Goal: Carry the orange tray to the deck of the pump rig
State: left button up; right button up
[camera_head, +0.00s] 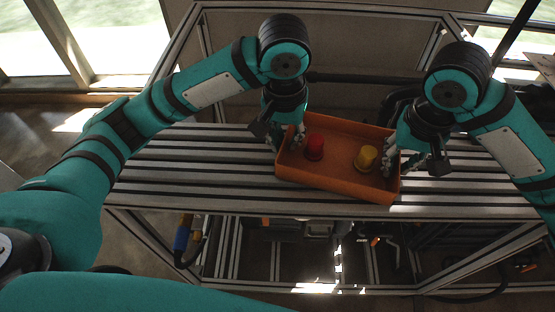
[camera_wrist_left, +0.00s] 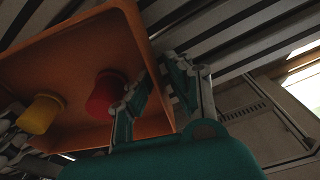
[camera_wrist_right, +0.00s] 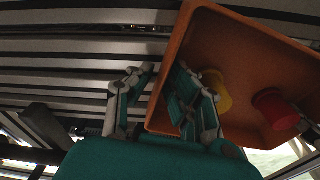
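The orange tray (camera_head: 335,182) appears to rest on the slatted metal deck (camera_head: 220,190), set slightly askew. Inside it are a red cup-like piece (camera_head: 315,147) at the left and a yellow one (camera_head: 366,158) at the right. My left gripper (camera_head: 285,138) is at the tray's left end. In the left wrist view its fingers (camera_wrist_left: 158,82) stand apart, one inside the tray and one outside. My right gripper (camera_head: 398,160) is at the right end. In the right wrist view its fingers (camera_wrist_right: 162,80) also stand apart on either side of the wall.
Bare slats lie left and right of the tray. Metal frame posts and a back panel (camera_head: 350,45) stand behind the deck. Below it is an open frame with hoses and a blue fitting (camera_head: 182,236).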

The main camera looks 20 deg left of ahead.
pick_arm(q)
jog(key=shift+o, duration=0.8)
jog(key=shift+r, duration=0.1)
pick_arm(e)
jog(key=shift+o, duration=0.8)
jog(key=shift+r, duration=0.15)
pick_arm(q)
notch_tip(320, 180, up, 12)
jog(key=s, duration=0.1)
jog(key=shift+s, duration=0.25)
pick_arm(e)
notch_tip(320, 180, up, 12)
jog(key=s, duration=0.1)
jog(key=shift+s, duration=0.25)
